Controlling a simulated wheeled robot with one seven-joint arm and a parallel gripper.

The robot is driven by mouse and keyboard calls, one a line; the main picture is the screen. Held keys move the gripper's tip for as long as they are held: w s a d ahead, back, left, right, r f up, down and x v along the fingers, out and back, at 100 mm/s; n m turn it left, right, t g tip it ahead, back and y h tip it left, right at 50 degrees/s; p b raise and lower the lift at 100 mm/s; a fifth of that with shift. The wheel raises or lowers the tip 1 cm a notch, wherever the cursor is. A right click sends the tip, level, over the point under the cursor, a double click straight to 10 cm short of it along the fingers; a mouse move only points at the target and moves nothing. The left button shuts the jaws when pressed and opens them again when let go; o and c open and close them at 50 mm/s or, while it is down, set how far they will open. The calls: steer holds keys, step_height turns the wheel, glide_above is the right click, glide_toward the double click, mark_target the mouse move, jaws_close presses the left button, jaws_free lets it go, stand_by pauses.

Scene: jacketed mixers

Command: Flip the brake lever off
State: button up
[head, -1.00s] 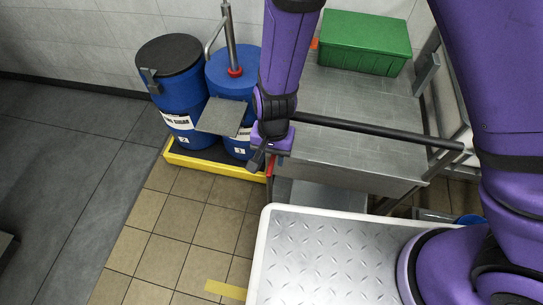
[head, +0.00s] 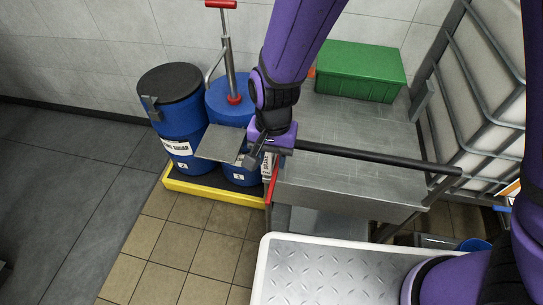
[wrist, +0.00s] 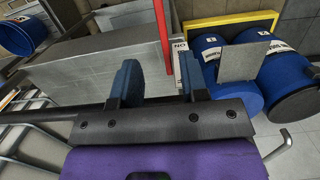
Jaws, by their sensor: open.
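A red lever, which I take to be the brake lever (head: 272,182), stands at the left end of the grey metal cart (head: 340,190), just below and right of my gripper (head: 257,160). In the wrist view the red lever (wrist: 161,30) runs down from the top edge, and its near end shows between the two blue fingers of my gripper (wrist: 158,78). The fingers are spread wide with nothing held. I cannot tell how far the lever lies beyond the fingertips.
A dark bar (head: 380,158) runs along the cart's near side, close to my gripper. Two blue drums (head: 178,120) stand left on a yellow-edged pallet (head: 215,192). A grey plate (head: 218,143) juts near my gripper. A green box (head: 360,72) sits on the cart. Tiled floor at left is clear.

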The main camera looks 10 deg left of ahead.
steer(key=w+d+r+t+y, duration=0.1)
steer(key=w+d+r, duration=0.2)
steer(key=d+r, duration=0.7)
steer(key=w+d+r+t+y, duration=0.1)
steer(key=w+d+r, duration=0.1)
steer(key=d+r, duration=0.75)
steer(key=s+d+r+t+h, duration=0.1)
steer(key=s+d+r+t, duration=0.1)
steer(key=s+d+r, duration=0.4)
steer(key=s+d+r+t+h, duration=0.1)
steer(key=s+d+r, duration=0.4)
steer(key=d, duration=0.5)
steer(key=shift+s+d+r+n+t, duration=0.2)
steer(key=shift+s+r+n+t, duration=0.2)
steer(key=shift+r+t, duration=0.45)
